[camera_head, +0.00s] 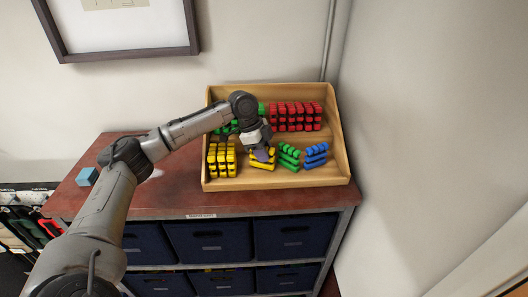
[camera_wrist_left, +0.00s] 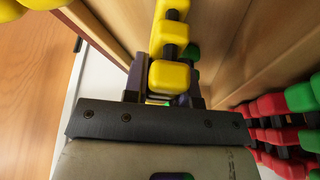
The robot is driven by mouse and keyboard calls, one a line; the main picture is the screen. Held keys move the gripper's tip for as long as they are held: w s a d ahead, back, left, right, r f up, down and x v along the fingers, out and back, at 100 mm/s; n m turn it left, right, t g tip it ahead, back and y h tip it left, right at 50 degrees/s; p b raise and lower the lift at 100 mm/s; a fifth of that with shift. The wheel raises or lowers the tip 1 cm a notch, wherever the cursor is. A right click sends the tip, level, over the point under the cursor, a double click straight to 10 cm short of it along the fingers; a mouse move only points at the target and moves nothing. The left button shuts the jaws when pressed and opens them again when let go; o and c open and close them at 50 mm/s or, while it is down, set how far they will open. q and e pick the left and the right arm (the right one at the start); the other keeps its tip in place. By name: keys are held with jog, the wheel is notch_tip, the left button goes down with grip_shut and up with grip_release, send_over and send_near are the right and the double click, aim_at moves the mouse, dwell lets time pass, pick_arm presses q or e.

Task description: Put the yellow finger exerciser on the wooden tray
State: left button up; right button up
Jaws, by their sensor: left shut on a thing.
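The wooden tray (camera_head: 340,150) is a stepped display with a raised back, standing on the red-brown cabinet top. My left gripper (camera_head: 262,154) is over its front part, shut on a yellow finger exerciser (camera_head: 263,165). In the left wrist view, the held yellow finger exerciser (camera_wrist_left: 170,75) sits between the two fingers of my left gripper (camera_wrist_left: 166,88). It is at the tray's front level; I cannot tell if it touches the tray. More yellow exercisers (camera_head: 222,160) stand at the front left of the tray. My right gripper is not in view.
A green exerciser (camera_head: 289,157) and a blue one (camera_head: 316,155) stand right of the held one. Red exercisers (camera_head: 295,116) fill the upper right tier, with green ones at upper left. A blue cube (camera_head: 87,177) lies on the cabinet top (camera_head: 150,195). A wall is close on the right.

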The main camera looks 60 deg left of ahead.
pick_arm(q)
jog(key=shift+f, duration=0.25)
jog(key=o, duration=0.9)
jog(key=shift+f, duration=0.1)
jog(key=shift+o, duration=0.2)
jog(key=b+v, duration=0.1)
jog(key=v, duration=1.1)
